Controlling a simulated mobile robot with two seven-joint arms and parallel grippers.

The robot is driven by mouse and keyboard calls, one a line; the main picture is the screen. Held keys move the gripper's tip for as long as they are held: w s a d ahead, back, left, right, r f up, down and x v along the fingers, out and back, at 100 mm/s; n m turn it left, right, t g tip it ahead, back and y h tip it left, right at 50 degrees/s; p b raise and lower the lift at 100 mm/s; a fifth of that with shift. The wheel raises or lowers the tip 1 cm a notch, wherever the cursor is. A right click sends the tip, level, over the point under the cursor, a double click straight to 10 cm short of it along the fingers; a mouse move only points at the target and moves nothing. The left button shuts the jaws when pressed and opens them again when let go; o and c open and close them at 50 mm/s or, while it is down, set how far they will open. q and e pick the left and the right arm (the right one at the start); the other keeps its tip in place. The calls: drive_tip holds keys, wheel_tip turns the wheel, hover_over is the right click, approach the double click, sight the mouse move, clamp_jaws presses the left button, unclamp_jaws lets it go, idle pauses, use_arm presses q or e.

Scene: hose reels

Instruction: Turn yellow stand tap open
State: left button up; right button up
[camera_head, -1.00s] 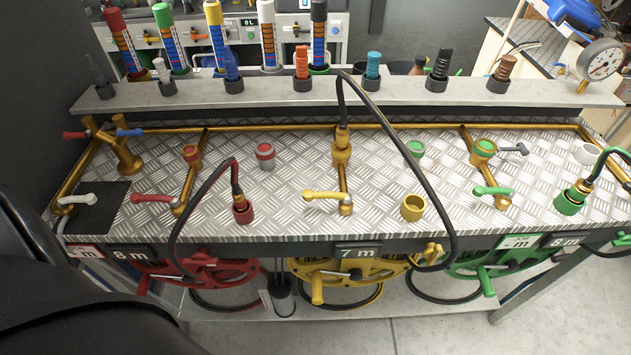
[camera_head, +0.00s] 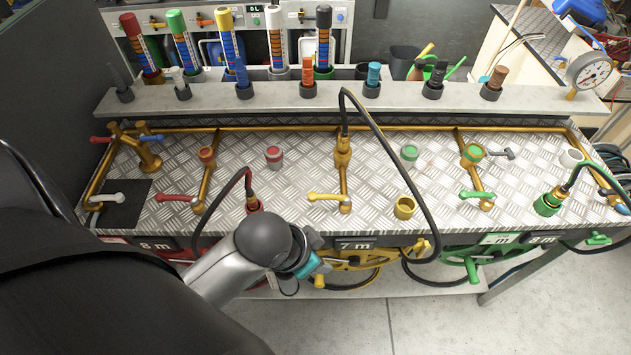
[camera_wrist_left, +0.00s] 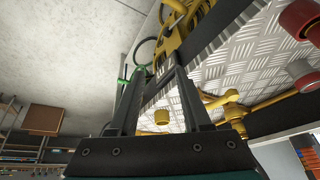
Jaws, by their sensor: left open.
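The yellow stand tap (camera_head: 327,198) sits on the front part of the checker-plate bench. Its lever points left, across the brass pipe that runs back to front. My left gripper (camera_head: 314,266) is low in front of the bench edge, below and left of the tap, and apart from it. In the left wrist view the gripper (camera_wrist_left: 153,75) is open with nothing between its fingers. A yellow tap lever (camera_wrist_left: 222,98) shows there beside one finger, partly hidden by it. My right gripper is not in view.
A black hose (camera_head: 395,140) arcs from the yellow coupling down to the yellow reel (camera_head: 352,258). A yellow cup (camera_head: 404,208) stands right of the tap. A red tap (camera_head: 178,198) and a green tap (camera_head: 478,195) stand to either side. A red hose end (camera_head: 252,203) is near my arm.

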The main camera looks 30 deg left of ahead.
use_arm(q)
drive_tip(key=w+r+m+h, duration=0.2)
drive_tip(key=w+r+m, duration=0.2)
drive_tip(key=r+m, duration=0.3)
approach(318, 196)
drive_tip(key=shift+m+y, duration=0.3)
drive_tip(key=x, duration=0.2)
drive_tip(key=b+x, duration=0.1)
drive_tip(key=x, duration=0.5)
drive_tip(key=shift+w+d+r, duration=0.15)
drive_tip(key=shift+d, duration=0.15)
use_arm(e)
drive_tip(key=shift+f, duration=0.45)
use_arm(q)
clamp_jaws()
idle(0.9)
